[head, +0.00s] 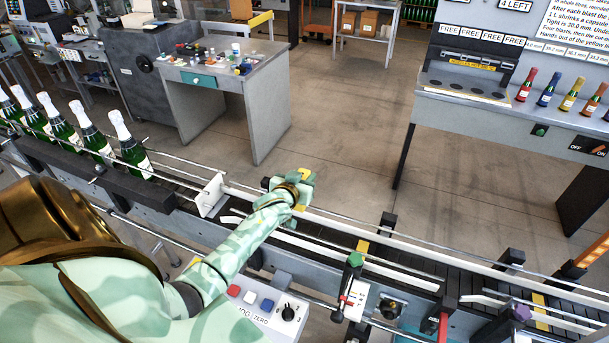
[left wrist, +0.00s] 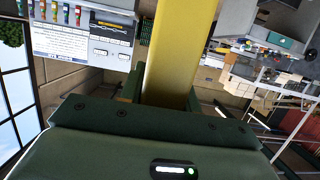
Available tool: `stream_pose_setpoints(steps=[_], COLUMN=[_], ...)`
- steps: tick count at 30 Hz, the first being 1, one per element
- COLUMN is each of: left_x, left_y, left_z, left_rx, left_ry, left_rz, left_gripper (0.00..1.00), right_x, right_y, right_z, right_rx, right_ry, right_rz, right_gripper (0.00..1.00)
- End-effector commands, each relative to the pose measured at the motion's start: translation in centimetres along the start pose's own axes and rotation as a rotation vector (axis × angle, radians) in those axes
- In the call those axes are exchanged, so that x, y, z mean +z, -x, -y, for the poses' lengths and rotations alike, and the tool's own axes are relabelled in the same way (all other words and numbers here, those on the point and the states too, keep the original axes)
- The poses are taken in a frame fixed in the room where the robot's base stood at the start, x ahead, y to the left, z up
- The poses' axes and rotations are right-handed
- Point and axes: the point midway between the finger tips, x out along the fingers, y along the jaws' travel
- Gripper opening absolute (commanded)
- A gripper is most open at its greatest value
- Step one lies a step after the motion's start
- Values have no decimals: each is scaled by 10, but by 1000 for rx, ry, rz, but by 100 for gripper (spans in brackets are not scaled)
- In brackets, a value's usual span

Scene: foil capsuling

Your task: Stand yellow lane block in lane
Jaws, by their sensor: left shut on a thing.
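My left gripper (head: 298,190) reaches out over the conveyor's rails in the head view. It is shut on the yellow lane block (left wrist: 180,50), which stands out long and flat-sided between the jaws in the left wrist view. In the head view the hand mostly hides the block, and only small yellow parts show. The conveyor lane (head: 455,287) is a dark belt between pale rails, running from the left to the lower right. I cannot tell whether the block touches the belt or a rail. My right gripper is not in view.
Several green bottles with white tops (head: 128,145) stand on the conveyor at left, before a white plate (head: 211,195). A control box (head: 262,305) with buttons and a green-topped post (head: 354,275) stand at the near side. The floor beyond is clear.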

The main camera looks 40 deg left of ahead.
Motion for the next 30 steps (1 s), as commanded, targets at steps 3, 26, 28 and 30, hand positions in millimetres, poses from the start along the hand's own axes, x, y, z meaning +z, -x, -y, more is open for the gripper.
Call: stream_pose_setpoints(steps=[3,26,28,30], left_x=[12,79,85,92], left_y=[-4,-25,-27,-29], left_z=[0,0,0,0], left_rx=[0,1,1,1], left_ry=[-1,0,1,1], left_rz=[-1,0,-1,-1], left_gripper=[5,5,5,5], right_x=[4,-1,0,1], right_y=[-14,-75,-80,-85], right_z=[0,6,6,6], right_rx=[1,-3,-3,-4], right_ry=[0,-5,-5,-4], right_rz=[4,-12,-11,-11], right_gripper=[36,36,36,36])
